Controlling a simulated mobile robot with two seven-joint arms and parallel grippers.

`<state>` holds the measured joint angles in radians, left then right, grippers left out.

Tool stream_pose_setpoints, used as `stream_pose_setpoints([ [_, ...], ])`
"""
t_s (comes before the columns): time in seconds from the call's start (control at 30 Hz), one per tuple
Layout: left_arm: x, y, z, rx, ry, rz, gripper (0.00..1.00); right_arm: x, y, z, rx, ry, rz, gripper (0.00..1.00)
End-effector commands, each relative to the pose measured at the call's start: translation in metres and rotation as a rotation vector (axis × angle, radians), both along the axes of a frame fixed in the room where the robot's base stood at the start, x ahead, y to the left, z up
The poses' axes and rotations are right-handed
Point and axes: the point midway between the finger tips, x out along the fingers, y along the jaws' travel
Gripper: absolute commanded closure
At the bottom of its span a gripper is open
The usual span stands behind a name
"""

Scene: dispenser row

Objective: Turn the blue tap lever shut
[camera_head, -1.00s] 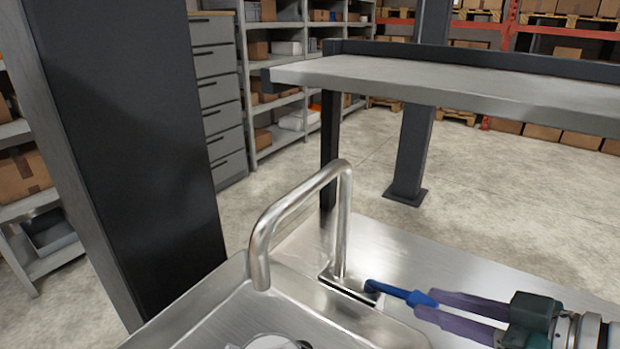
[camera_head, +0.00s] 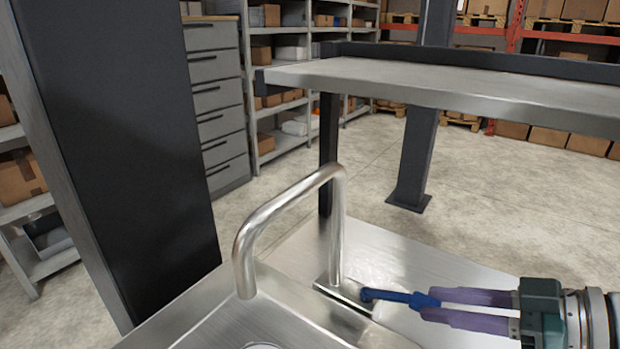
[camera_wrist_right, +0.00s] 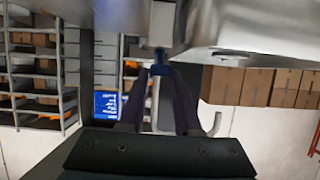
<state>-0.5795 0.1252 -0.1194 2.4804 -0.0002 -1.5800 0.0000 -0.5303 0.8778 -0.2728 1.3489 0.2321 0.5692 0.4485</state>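The blue tap lever (camera_head: 392,296) sticks out to the right from the foot of the bent steel tap (camera_head: 338,225) and lies nearly level in the head view. My right gripper (camera_head: 428,302) reaches in from the right. Its two purple fingers close in on the lever's free end, one on each side. In the right wrist view the blue lever (camera_wrist_right: 158,60) shows between the tips of the converging fingers, which appear to touch it. The tips partly hide the lever's end. My left gripper is not in view.
The tap stands on a steel counter (camera_head: 400,250) beside a sink basin (camera_head: 215,325). A dark post (camera_head: 130,150) rises at the left. A raised shelf (camera_head: 450,88) spans the back right. Storage racks stand far behind.

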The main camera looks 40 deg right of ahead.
Motion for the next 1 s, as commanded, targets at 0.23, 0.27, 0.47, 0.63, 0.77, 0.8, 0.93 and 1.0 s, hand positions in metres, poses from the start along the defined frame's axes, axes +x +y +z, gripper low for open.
stream_pose_setpoints([
  [0.23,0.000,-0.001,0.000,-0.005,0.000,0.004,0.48,0.000,-0.001,-0.001,-0.003,0.001,-0.001,0.43],
  [0.27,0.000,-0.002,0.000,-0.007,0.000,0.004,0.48,0.000,0.000,0.000,-0.003,0.001,-0.001,0.40],
  [0.47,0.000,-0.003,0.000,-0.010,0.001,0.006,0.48,0.000,0.000,0.000,-0.002,0.000,-0.001,0.38],
  [0.63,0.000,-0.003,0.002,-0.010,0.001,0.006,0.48,-0.006,-0.002,0.002,-0.001,0.003,-0.001,0.38],
  [0.77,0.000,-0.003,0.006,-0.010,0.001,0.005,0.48,-0.022,-0.008,0.009,-0.003,0.005,0.000,0.38],
  [0.8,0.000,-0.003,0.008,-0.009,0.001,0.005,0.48,-0.028,-0.010,0.012,-0.003,0.007,0.000,0.38],
  [0.93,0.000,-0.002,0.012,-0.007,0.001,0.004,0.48,-0.050,-0.019,0.022,-0.003,0.006,-0.001,0.38],
  [1.0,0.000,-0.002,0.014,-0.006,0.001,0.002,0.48,-0.061,-0.024,0.027,-0.004,0.006,-0.001,0.38],
])
